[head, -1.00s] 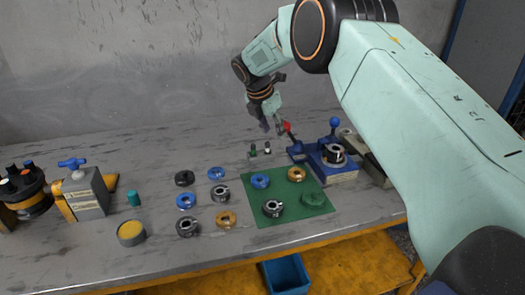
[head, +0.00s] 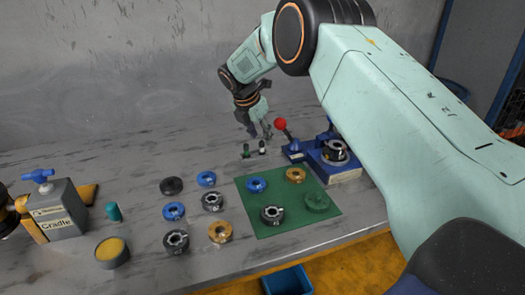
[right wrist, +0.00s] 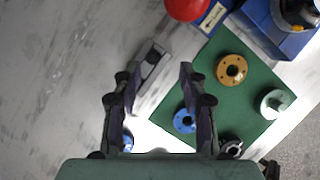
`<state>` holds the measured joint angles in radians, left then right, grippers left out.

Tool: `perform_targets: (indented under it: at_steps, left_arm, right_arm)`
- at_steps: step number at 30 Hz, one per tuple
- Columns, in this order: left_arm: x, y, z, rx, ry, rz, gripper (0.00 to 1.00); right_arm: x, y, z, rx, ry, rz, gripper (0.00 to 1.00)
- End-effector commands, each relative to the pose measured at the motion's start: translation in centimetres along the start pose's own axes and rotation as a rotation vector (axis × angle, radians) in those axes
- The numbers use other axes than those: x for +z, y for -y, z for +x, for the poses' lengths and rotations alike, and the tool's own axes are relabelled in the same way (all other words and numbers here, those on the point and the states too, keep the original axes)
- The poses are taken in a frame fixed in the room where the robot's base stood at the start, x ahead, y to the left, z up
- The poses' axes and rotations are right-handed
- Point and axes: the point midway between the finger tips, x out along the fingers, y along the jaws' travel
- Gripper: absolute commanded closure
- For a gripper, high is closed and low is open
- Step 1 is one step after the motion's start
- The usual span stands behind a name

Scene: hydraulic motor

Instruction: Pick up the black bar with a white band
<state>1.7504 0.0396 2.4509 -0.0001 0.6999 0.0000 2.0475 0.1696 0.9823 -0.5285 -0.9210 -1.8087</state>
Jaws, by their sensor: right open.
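My left gripper is not in view.
A green mat (head: 252,215) holds several rings, and more rings lie left of it. The red-knobbed lever (head: 281,125) and blue fixture (head: 335,165) stand close right of the bars. A grey cradle block (head: 60,212) is at far left. The table behind is clear.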

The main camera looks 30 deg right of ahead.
Motion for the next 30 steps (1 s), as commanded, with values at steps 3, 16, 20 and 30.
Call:
perform_targets:
  at_steps: [3, 16, 20, 30]
  left_arm:
    - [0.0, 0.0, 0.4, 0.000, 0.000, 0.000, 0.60]
    - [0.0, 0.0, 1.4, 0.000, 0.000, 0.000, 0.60]
    - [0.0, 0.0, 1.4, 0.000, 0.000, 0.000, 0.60]
    - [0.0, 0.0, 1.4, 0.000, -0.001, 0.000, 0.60]
  right_arm:
    - [0.1, -0.1, 1.4, 0.000, 0.000, 0.000, 0.58]
    - [0.7, -0.7, 5.5, 0.001, 0.001, 0.000, 0.58]
    - [0.7, -0.8, 5.4, 0.002, 0.001, 0.000, 0.58]
    - [0.7, -0.8, 5.4, 0.001, 0.000, 0.000, 0.81]
